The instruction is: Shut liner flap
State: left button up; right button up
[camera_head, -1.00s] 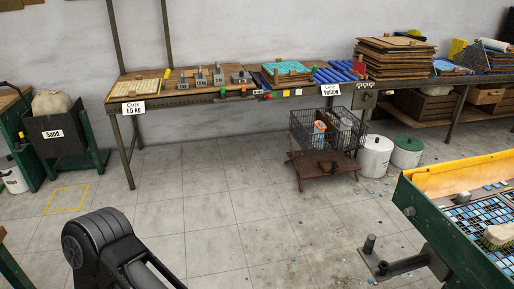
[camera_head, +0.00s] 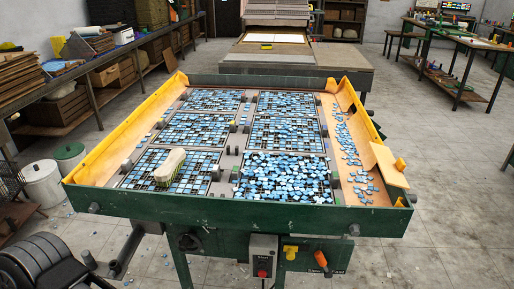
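A green-framed table (camera_head: 250,214) stands ahead of me, with a tan liner along its left and right sides. Loose blue tiles lie on the liner floor beside the flap. Neither of my grippers is in view; only a dark ribbed part, likely of my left arm, shows at the bottom left.
Grids (camera_head: 205,130) of blue tiles fill the table, with a heap of loose tiles (camera_head: 285,176) at the front and a brush (camera_head: 170,166) on the left. A control box (camera_head: 263,254) hangs at the front. The floor to the right is clear.

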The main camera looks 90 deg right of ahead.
aim_at(391, 169)
jog(key=z, duration=3.85)
